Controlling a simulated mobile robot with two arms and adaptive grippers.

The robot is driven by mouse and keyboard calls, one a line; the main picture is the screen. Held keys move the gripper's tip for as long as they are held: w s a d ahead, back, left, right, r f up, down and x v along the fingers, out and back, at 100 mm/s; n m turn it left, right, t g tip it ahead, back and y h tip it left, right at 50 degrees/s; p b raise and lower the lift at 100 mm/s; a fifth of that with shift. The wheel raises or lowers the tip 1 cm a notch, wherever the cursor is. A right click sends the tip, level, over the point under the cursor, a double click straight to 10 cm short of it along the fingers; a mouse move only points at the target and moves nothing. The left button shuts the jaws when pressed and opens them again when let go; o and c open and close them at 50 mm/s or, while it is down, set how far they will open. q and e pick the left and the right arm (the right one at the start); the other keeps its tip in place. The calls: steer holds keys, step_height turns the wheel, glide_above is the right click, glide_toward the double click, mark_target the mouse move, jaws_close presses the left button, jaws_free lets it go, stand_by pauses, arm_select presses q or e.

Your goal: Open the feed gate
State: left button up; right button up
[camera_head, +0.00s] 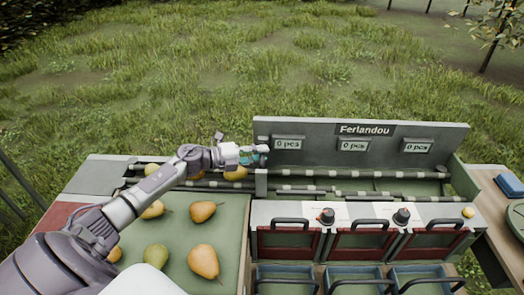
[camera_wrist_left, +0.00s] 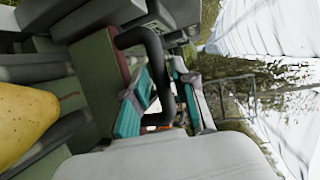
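My left gripper (camera_head: 254,155) reaches over the sorting machine to the divider between the pear tray and the lanes. In the wrist view its teal-padded fingers (camera_wrist_left: 160,105) stand on either side of a black curved handle (camera_wrist_left: 150,45), with a gap showing beside it, so it looks open. The handle joins a green panel (camera_wrist_left: 98,85), which looks like the feed gate. In the head view an upright grey-green plate (camera_head: 261,183), probably that gate, stands below the gripper; its handle is hidden there. My right gripper is not in view.
Several pears lie on the green tray (camera_head: 228,262), and one pear (camera_wrist_left: 24,118) is close in the wrist view. Striped rails (camera_head: 350,190) cross the machine. A display panel (camera_head: 365,145) stands behind, with red-fronted bins with black handles (camera_head: 291,222) at the front.

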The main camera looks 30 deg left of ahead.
arm_select(q)
steer(key=shift+w+d+f, duration=0.1)
steer(key=shift+w+d, duration=0.25)
steer(key=shift+w, duration=0.05)
jaws_close()
step_height(320, 180, up, 8)
steer(key=p, duration=0.5)
steer(key=shift+a, duration=0.1)
steer(key=shift+f, duration=0.25)
